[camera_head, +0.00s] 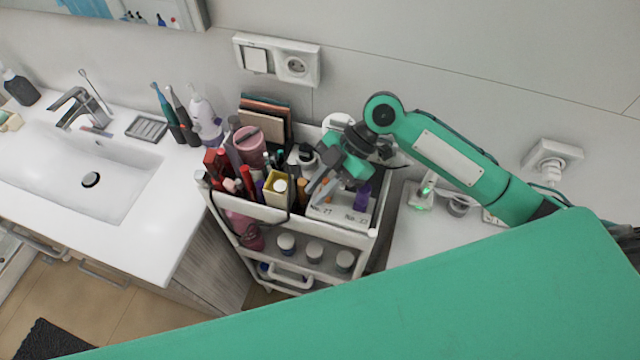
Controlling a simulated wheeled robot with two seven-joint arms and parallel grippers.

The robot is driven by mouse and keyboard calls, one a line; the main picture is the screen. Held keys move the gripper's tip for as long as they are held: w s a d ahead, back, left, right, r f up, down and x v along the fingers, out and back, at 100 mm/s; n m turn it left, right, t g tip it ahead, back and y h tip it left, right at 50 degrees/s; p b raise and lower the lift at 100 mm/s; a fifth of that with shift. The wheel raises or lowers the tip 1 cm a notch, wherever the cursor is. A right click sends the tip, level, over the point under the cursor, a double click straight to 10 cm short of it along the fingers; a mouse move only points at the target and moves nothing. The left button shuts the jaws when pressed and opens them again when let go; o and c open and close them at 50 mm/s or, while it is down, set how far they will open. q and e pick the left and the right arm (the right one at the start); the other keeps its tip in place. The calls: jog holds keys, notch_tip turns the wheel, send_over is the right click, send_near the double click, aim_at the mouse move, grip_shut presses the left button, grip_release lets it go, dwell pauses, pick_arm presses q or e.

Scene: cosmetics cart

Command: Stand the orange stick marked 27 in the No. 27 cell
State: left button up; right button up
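A white holder (348,219) on the cart's top tray has labels "No. 27" on its left and "No. 22" on its right. A small orange piece (328,184), likely the orange stick, shows at the fingers of my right gripper (321,192), above the No. 27 side. The fingers point down and left. I cannot tell whether they grip the orange piece or whether it sits in the cell. A purple stick (362,195) stands on the No. 22 side. The number on the orange piece cannot be read. My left gripper is not in view.
The white cart (300,226) is crowded on its left with cosmetics, including a yellow box (278,190) and a pink cup (249,146). Jars stand on the lower shelf. A sink (75,175) lies left, a wall socket (295,66) behind, and a white surface (425,240) right.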

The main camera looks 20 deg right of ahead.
jog(key=shift+o, duration=1.3)
jog(key=shift+s+d, duration=0.1)
jog(key=shift+r, duration=0.15)
jog(key=shift+w+d+r, duration=0.2)
jog(key=shift+w, duration=0.1)
jog(key=b+v, duration=0.4)
jog(key=v, duration=0.9)
jog(key=shift+s+b, duration=0.25)
jog(key=shift+b, duration=0.1)
jog(key=shift+f, duration=0.15)
